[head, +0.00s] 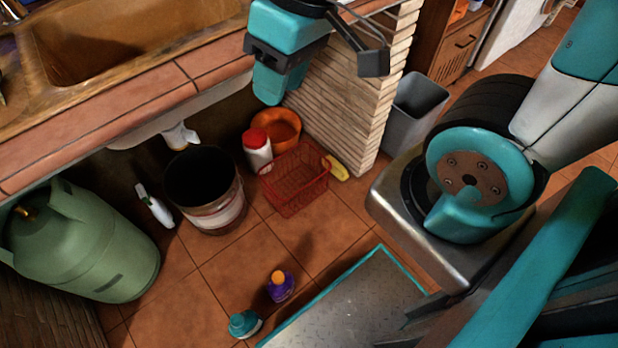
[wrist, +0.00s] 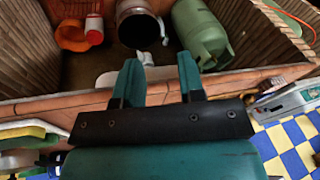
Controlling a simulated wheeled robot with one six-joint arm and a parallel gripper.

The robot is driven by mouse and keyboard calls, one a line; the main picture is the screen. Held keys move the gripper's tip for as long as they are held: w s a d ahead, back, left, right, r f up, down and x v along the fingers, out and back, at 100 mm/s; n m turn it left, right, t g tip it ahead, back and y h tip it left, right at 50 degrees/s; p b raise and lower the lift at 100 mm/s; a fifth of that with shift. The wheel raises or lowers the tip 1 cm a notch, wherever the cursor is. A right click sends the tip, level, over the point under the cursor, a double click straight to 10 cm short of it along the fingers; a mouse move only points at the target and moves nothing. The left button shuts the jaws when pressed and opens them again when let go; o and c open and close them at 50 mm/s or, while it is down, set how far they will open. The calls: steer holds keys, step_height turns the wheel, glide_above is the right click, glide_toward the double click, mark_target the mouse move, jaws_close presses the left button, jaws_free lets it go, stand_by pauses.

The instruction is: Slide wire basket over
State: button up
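The red wire basket (head: 295,180) stands on the tiled floor under the brick counter in the head view. It is beside the white bottle with a red lid (head: 257,150) and in front of the orange bucket (head: 277,126). A yellow item (head: 337,170) lies at its right side. My gripper (head: 281,86) is high above the floor near the counter's edge, well apart from the basket. In the wrist view my gripper (wrist: 158,82) has its two teal fingers spread with nothing between them.
A spray bottle (head: 154,207), a purple bottle (head: 281,286) and a teal bottle (head: 245,324) are on the floor. A brick pillar (head: 350,90) borders the right. Floor before the basket is clear.

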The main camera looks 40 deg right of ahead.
steer(key=w+d+f+m+h+b, duration=0.1)
steer(key=w+d+f+m+b, duration=0.15)
steer(key=f+b, duration=0.7)
steer(key=w+d+f+m+t+h+b, duration=0.1)
steer(key=w+d+f+b, duration=0.25)
steer(key=f+b, duration=0.6)
steer(key=w+d+f+m+h+b, duration=0.15)
steer(key=d+f+b, duration=0.3)
steer(key=f, duration=0.95)
steer(key=w+d+f+m+b, duration=0.1)
steer(key=w+d+f+m, duration=0.3)
steer(key=f, duration=0.5)
steer(key=w+d+f+m+g+b, duration=0.1)
steer(key=w+d+f+m, duration=0.2)
steer(key=w+f+m, duration=0.2)
steer(key=w+d+f+m+g+b, duration=0.1)
steer(key=w+d+f+m, duration=0.3)
steer(key=f, duration=0.9)
steer(key=w+m, duration=0.1)
steer(key=m, duration=0.2)
steer(key=shift+w+d+m+b, duration=0.3)
steer(key=shift+m+b, duration=0.05)
steer(key=shift+m, duration=0.05)
step_height(320, 180, down, 17)
steer(key=b, duration=0.9)
steer(key=shift+f, duration=0.2)
jaws_close()
